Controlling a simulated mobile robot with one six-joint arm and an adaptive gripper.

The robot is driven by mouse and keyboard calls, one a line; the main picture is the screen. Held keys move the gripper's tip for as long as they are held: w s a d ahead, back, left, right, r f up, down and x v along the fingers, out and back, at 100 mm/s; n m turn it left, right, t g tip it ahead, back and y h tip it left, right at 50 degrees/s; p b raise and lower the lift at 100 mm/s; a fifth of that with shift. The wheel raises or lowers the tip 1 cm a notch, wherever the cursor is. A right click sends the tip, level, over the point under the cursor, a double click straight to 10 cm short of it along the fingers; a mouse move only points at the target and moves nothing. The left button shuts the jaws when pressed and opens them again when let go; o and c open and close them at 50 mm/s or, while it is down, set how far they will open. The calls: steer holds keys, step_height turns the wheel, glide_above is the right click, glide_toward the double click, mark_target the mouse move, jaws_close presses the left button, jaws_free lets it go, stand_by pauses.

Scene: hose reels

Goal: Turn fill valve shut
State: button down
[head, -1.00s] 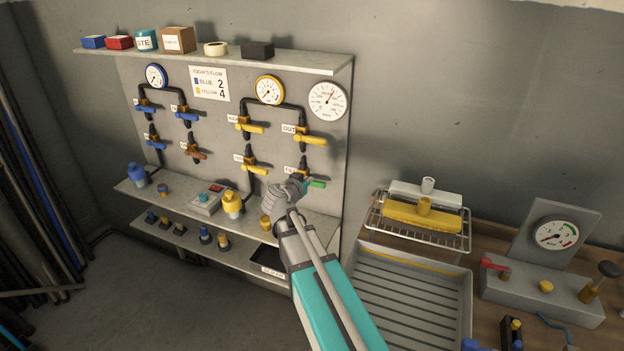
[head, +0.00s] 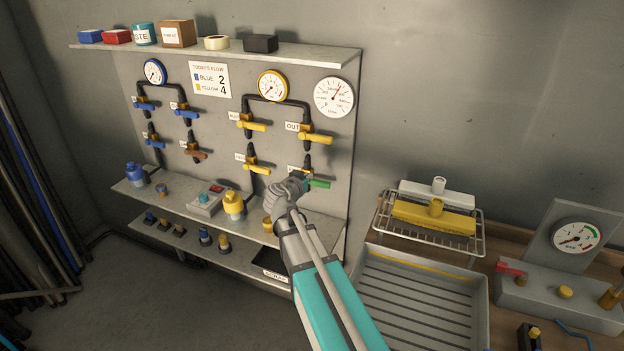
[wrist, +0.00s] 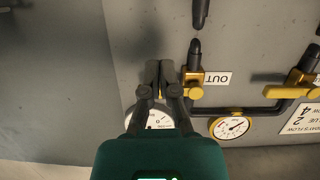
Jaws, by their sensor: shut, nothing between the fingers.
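The valve with a green handle (head: 318,183) is at the lower right of the pipe panel (head: 225,135). Its handle points sideways to the right. Its label is mostly covered in the head view, so I cannot read it. My gripper (head: 300,182) is just left of the green handle in that view and hides part of the valve body. Whether they touch I cannot tell. In the wrist view, which is upside down, my gripper (wrist: 158,68) has its fingers together and empty, beside the OUT valve's yellow handle (wrist: 193,92). The green handle does not show there.
The OUT valve (head: 315,138) sits directly above, with a white gauge (head: 334,97) to its upper right. Other yellow and blue valves are to the left. A shelf (head: 210,215) with bottles juts out below. A wire rack (head: 463,240) and grey tray (head: 415,251) stand to the right.

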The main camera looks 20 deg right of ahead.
steer(key=b, duration=0.3)
glide_above(315, 183)
steer(key=s, duration=0.1)
step_height(315, 183, down, 3)
steer(key=shift+s+d+f+b, duration=0.1)
steer(key=shift+d+f+b, duration=0.1)
steer(key=shift+f+b, duration=0.65)
steer(key=shift+s+d+f+b, duration=0.1)
steer(key=shift+d+f+b, duration=0.1)
steer(key=shift+f+b, duration=0.6)
steer(key=shift+f, duration=0.1)
steer(key=shift+s+d+f+b, duration=0.1)
steer(key=shift+s+f+b, duration=0.1)
steer(key=shift+f+b, duration=0.4)
steer(key=shift+r, duration=0.2)
